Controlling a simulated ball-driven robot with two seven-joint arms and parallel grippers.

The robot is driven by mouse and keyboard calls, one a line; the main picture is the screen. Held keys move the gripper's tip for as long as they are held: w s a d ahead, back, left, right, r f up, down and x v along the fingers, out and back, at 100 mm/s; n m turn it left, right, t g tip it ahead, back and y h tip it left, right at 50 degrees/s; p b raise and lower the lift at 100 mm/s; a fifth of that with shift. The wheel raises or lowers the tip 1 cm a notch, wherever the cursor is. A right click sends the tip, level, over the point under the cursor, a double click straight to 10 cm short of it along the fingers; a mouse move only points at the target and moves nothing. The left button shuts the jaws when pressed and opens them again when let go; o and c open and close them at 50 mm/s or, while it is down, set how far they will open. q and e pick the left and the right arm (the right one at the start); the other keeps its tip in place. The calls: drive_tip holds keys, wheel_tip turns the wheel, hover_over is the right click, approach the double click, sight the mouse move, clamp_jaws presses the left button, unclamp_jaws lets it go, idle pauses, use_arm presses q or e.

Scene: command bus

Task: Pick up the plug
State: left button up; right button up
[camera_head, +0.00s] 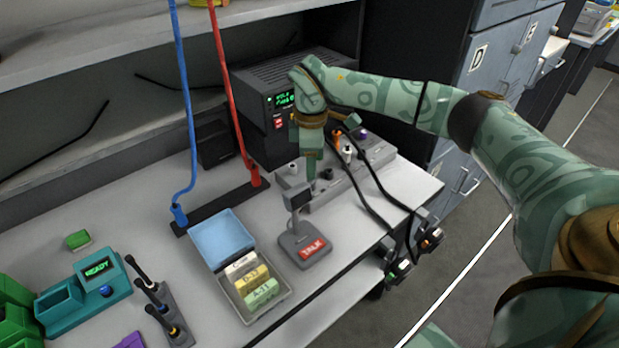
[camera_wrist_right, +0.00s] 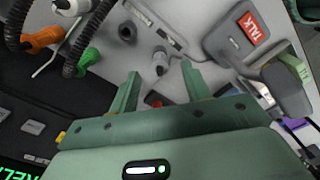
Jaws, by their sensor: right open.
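A light grey plug (camera_wrist_right: 160,64) stands on the grey panel (camera_wrist_right: 105,75) in the wrist view, and the same plug seems to show on the panel's left part in the head view (camera_head: 293,167). My right gripper (camera_wrist_right: 160,72) is open, pointing down over the panel. In the wrist view the plug appears between its two fingertips; whether they are level with it I cannot tell. In the head view the right gripper (camera_head: 311,180) hides part of the panel. My left gripper is not in view.
Orange (camera_head: 336,139), white (camera_head: 346,153) and purple (camera_head: 362,134) connectors stand nearby on the panel, with black cables over the edge. A TALK microphone (camera_head: 305,248) stands in front. A black power unit (camera_head: 268,145) stands behind. Card tray (camera_head: 280,306) is at left.

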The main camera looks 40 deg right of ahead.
wheel_tip(320, 180, down, 3)
drive_tip(key=shift+f+b, duration=0.15)
drive_tip(key=shift+b, duration=0.2)
drive_tip(key=shift+c, duration=1)
drive_tip(key=c, duration=0.7)
wheel_tip(320, 180, up, 10)
drive_tip(key=p, duration=0.3)
